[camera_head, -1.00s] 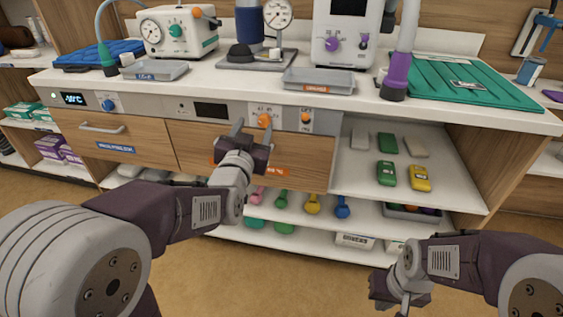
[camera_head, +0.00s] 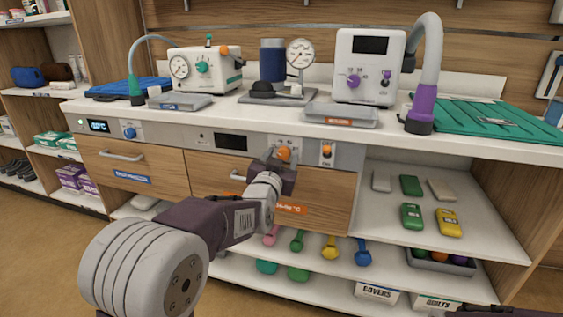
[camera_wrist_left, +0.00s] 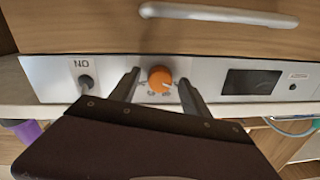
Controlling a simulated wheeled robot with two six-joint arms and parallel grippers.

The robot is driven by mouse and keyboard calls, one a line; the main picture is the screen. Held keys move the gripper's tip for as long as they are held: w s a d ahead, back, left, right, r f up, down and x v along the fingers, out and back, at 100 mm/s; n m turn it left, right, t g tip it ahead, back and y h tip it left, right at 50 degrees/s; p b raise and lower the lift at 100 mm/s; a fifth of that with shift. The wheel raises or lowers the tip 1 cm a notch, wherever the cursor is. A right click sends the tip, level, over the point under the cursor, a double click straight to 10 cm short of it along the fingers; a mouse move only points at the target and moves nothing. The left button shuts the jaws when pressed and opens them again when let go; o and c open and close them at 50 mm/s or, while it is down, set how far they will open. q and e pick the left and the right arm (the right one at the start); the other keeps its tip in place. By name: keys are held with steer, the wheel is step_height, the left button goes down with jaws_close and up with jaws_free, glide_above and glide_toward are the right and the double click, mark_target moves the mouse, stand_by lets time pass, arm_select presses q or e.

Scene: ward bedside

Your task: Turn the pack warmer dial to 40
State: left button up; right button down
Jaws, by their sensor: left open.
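The orange dial (camera_head: 283,154) sits on the grey front panel, right of a dark display (camera_head: 231,142). It also shows in the left wrist view (camera_wrist_left: 159,78), where the panel appears upside down. A pale pointer line is visible on the dial, but the scale marks are too small to read. My left gripper (camera_head: 282,158) is open at the panel, with one finger on each side of the dial. In the left wrist view my left gripper (camera_wrist_left: 159,88) shows gaps between both fingers and the dial.
An orange switch (camera_head: 326,150) is just right of the dial. A drawer handle (camera_head: 238,177) lies below left. A blue knob (camera_head: 129,132) is farther left on the panel. A grey tray (camera_head: 341,116) and several devices stand on the counter above.

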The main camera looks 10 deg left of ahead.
arm_select(q)
jaws_close()
steer(key=m, duration=0.4)
steer(key=shift+f+m+p, duration=0.1)
steer(key=shift+m+p, duration=0.2)
steer(key=shift+m, duration=2.1)
jaws_free()
